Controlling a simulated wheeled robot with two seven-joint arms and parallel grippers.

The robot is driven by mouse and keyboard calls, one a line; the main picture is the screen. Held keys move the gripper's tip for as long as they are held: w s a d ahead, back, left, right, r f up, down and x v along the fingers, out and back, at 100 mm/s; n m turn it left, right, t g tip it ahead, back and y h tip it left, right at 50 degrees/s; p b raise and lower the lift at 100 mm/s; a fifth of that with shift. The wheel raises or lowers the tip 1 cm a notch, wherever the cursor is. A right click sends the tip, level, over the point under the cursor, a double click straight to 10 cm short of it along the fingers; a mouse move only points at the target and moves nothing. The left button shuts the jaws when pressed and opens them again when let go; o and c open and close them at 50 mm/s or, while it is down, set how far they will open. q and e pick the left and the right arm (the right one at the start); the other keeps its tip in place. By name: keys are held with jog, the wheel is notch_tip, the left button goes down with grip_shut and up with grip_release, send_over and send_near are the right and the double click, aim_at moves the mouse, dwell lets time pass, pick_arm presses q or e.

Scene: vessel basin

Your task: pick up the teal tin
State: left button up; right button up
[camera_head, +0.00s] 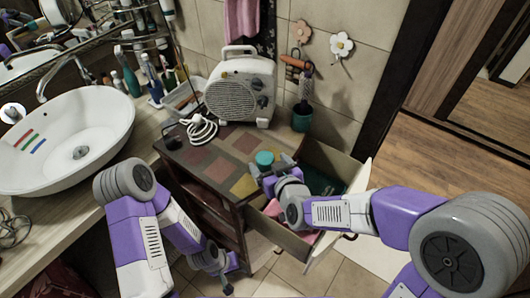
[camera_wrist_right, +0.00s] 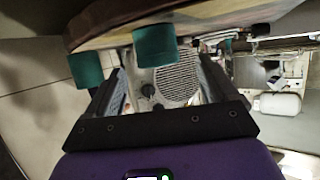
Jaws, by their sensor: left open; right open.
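The teal tin (camera_head: 264,158) stands on the top of the wooden cabinet, close to its right edge. My right gripper (camera_head: 275,167) is open and right beside the tin, on its near side, partly covering it. In the right wrist view, which looks upside down, the tin (camera_wrist_right: 154,46) shows ahead of the open jaws (camera_wrist_right: 160,82), toward the cabinet top. I cannot tell whether the fingers touch it. My left gripper (camera_head: 225,276) is open and empty, low in front of the cabinet, away from the tin.
The tiled cabinet top (camera_head: 205,158) also carries a white fan heater (camera_head: 240,92) with a coiled cable. An open drawer (camera_head: 336,160) juts out under my right arm. A teal holder (camera_head: 302,117) is at the wall behind. A white basin (camera_head: 100,112) is at the left.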

aim_at(266, 159)
jog(key=shift+b+x, duration=0.3)
jog(key=shift+x, duration=0.65)
jog(key=b+x, duration=0.1)
jog(key=x, duration=0.2)
jog(key=shift+w+f, duration=0.25)
jog(key=shift+f, duration=0.05)
jog(key=shift+w+a, duration=0.15)
jog(key=shift+w, duration=0.2)
jog(key=c, duration=1.1)
jog(key=shift+o, duration=0.2)
